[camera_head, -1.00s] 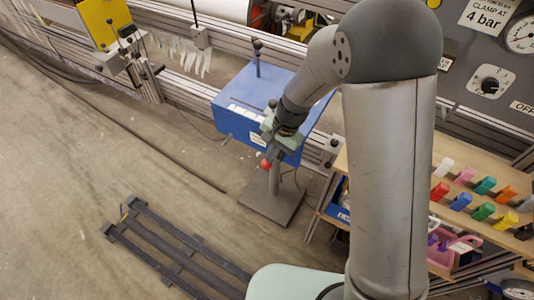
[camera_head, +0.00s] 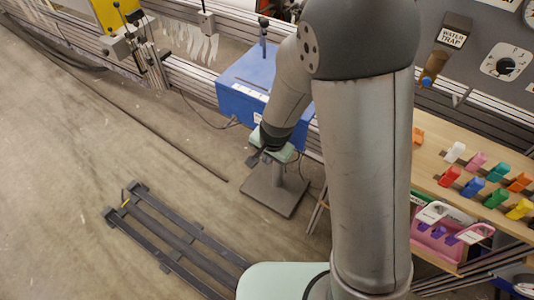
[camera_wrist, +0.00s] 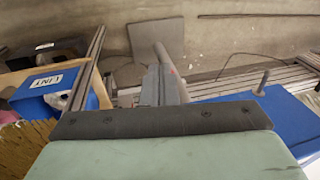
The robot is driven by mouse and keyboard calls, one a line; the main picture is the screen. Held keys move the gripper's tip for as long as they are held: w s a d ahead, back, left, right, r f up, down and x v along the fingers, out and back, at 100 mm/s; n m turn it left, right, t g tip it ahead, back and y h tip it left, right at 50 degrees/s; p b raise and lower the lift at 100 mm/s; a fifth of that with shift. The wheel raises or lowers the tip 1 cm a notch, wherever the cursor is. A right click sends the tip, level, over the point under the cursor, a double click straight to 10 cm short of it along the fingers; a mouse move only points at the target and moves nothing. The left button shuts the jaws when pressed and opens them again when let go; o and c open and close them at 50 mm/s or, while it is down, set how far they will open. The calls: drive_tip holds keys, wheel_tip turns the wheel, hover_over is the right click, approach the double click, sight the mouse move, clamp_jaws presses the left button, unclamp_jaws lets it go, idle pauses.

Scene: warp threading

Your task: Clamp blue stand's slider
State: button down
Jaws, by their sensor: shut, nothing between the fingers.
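The blue stand (camera_head: 238,97) has a box-shaped blue body beside the metal rail, with an upright pin (camera_head: 263,32) with a dark knob near its far side. It shows at the right in the wrist view (camera_wrist: 268,118), with a grey pin (camera_wrist: 263,82) standing on it. A grey base plate (camera_head: 265,195) lies on the floor below. My gripper (camera_head: 258,160) is shut and empty, in front of the stand and over the plate. Its dark fingers point ahead in the wrist view (camera_wrist: 160,85). I cannot make out the slider; my arm hides part of the stand.
A wooden shelf with coloured clips (camera_head: 472,186) and a pink bin (camera_head: 440,236) is at the right. A blue bin marked LINT (camera_wrist: 50,90) is at the left in the wrist view. A dark slatted frame (camera_head: 175,235) lies on the floor. The floor at left is mostly clear.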

drive_tip(key=shift+b+x, duration=0.5)
drive_tip(key=shift+x, duration=0.5)
drive_tip(key=shift+s, duration=0.1)
drive_tip(key=s+a+r+p, duration=0.2)
drive_tip(key=s+r+p, duration=0.4)
drive_tip(key=s+r, duration=0.3)
drive_tip(key=shift+s+r, duration=0.15)
drive_tip(key=shift+r, duration=0.45)
